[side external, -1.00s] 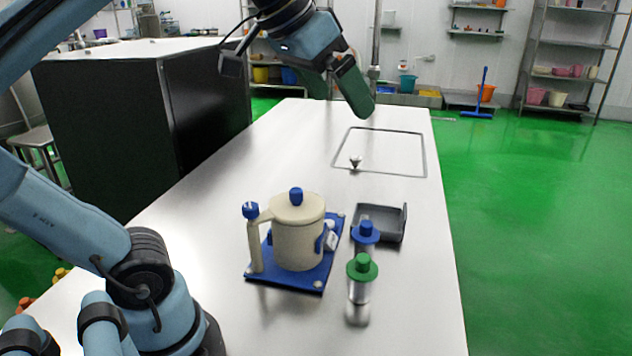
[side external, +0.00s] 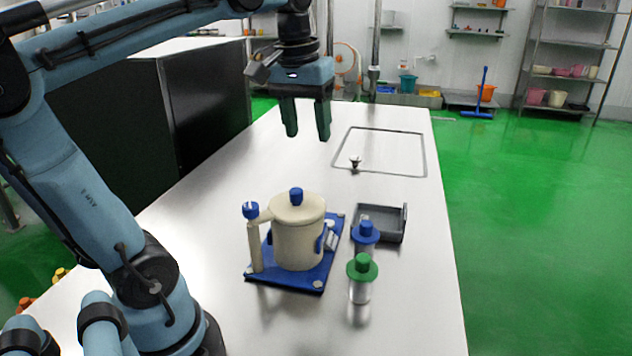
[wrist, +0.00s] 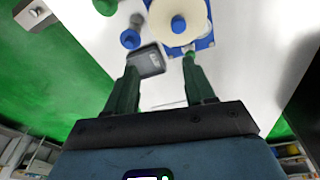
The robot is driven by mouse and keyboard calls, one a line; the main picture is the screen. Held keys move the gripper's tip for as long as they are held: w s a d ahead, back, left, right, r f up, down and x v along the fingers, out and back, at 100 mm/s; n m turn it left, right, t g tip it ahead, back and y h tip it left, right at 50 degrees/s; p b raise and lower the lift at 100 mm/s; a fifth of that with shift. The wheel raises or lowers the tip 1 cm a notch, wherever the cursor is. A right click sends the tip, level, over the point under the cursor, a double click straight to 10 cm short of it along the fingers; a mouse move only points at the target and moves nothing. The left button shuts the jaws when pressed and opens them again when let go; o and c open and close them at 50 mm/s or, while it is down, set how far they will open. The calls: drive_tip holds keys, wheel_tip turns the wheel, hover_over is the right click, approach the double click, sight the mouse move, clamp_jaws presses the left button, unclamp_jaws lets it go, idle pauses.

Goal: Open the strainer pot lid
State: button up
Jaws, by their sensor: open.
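The strainer pot (side external: 297,238) is cream-coloured and stands upright on a blue base plate (side external: 290,282) on the table. Its round cream lid (side external: 297,208) is on top, with a blue knob (side external: 296,194) at its centre. In the wrist view the lid (wrist: 195,12) and knob (wrist: 179,24) show at the top, beyond the fingers. My gripper (side external: 307,135) is open, empty and pointing down, well above the table and behind the pot in the side view. Its two green fingers also show in the wrist view (wrist: 158,75).
A blue-topped container (side external: 365,233) and a green-topped container (side external: 361,275) stand right of the pot. A dark grey tray (side external: 380,223) lies behind them. A post with a blue knob (side external: 250,210) stands left of the pot. The table behind the pot is mostly clear.

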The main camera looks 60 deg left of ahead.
sight(296, 189)
drive_tip(key=a+f, duration=0.1)
drive_tip(key=f, duration=0.3)
drive_tip(key=a+f+n+g, duration=0.1)
drive_tip(key=f, duration=0.4)
drive_tip(key=s+a+f+n, duration=0.1)
drive_tip(key=f, duration=0.4)
drive_tip(key=shift+g+h, duration=0.3)
drive_tip(key=shift+g, duration=0.1)
clamp_jaws()
